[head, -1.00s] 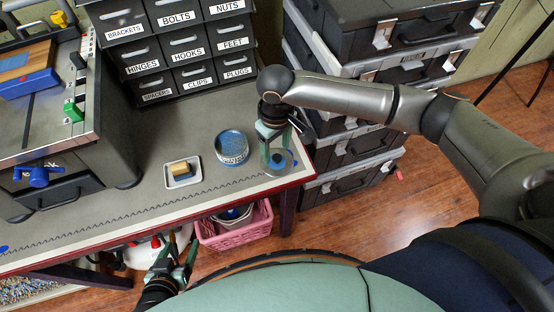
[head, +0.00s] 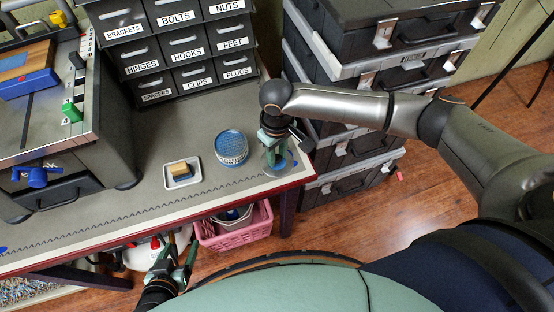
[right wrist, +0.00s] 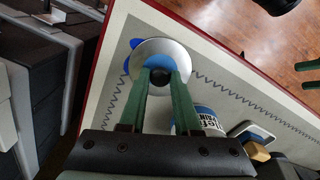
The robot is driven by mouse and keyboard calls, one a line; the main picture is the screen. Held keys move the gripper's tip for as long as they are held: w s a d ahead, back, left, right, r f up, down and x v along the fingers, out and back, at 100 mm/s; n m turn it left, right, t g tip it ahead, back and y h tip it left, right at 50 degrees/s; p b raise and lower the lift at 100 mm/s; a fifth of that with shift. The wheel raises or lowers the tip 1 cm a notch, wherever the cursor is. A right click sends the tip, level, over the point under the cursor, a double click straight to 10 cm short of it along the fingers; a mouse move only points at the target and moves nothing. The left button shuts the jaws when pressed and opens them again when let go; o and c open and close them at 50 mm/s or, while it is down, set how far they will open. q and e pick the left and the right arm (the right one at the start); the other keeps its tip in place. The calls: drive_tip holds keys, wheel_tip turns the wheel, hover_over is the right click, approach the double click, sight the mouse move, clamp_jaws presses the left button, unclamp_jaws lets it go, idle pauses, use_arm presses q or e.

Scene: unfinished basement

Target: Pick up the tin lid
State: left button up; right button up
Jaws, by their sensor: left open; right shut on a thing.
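The tin lid (right wrist: 172,52) is a round silvery disc with a blue middle and a dark knob (right wrist: 160,77). In the head view the lid (head: 280,165) is at the bench's front right corner, partly hidden by my right gripper. My right gripper (head: 273,150) points down over it. In the right wrist view its green fingers (right wrist: 161,78) are closed on the knob. I cannot tell whether the lid touches the bench. A blue tin (head: 231,148) stands to its left. My left gripper (head: 172,265) is open and empty, low in front of the bench.
A white dish with a sponge-like block (head: 182,173) sits left of the tin. Labelled drawers (head: 180,50) stand behind, a machine (head: 70,150) at left. Dark stacked cases (head: 350,150) stand right of the bench. A pink basket (head: 235,232) is below the front edge.

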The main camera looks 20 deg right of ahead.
clamp_jaws()
drive_tip(key=shift+r, duration=0.1)
